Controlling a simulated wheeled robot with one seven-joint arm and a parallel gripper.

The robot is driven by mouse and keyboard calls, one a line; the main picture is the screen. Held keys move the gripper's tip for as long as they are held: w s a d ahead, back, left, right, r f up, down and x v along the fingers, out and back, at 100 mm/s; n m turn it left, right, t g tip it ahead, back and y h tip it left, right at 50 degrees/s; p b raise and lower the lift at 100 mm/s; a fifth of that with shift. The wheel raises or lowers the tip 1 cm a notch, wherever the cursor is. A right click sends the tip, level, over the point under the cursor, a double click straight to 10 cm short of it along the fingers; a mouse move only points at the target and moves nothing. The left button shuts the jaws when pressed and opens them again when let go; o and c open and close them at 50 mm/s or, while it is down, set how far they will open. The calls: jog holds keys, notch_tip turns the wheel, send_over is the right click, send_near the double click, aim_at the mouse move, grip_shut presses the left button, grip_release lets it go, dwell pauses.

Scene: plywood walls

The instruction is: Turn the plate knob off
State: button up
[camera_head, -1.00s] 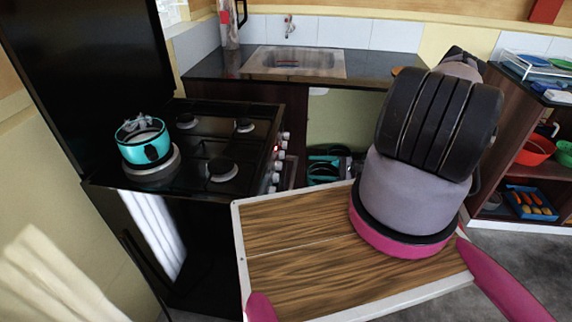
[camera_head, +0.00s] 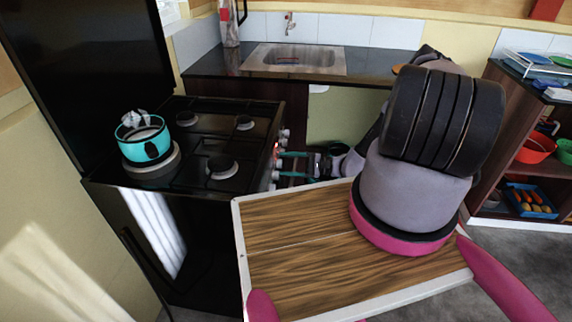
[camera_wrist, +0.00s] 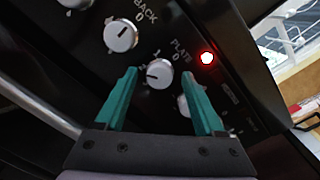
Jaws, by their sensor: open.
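The plate knob (camera_wrist: 159,73) is a silver dial on the black stove panel, beside the printed word PLATE, in the wrist view. Its pointer is too small to read surely. A red indicator light (camera_wrist: 207,57) glows to its right; a red glow also shows by the knobs in the head view. My gripper (camera_wrist: 160,72) is open, its teal fingers on either side of the plate knob with a visible gap on each side. I cannot tell how deep the fingertips reach. In the head view my gripper (camera_head: 279,164) is at the stove's knob row.
The BACK knob (camera_wrist: 121,36) is up and left of the plate knob. Another knob (camera_wrist: 184,105) is partly hidden by the right finger. A teal pot (camera_head: 144,142) stands on a burner of the stove (camera_head: 200,145). The counter with the sink (camera_head: 295,60) is behind.

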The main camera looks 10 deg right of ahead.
grip_shut()
jog(key=shift+m, duration=0.3)
jog(key=m+t, duration=0.1)
jog(key=m, duration=2.3)
jog(key=shift+s+f+t, duration=0.1)
jog(key=shift+s+t, duration=0.05)
jog(key=shift+t, duration=0.25)
jog(key=shift+m, duration=0.3)
grip_release()
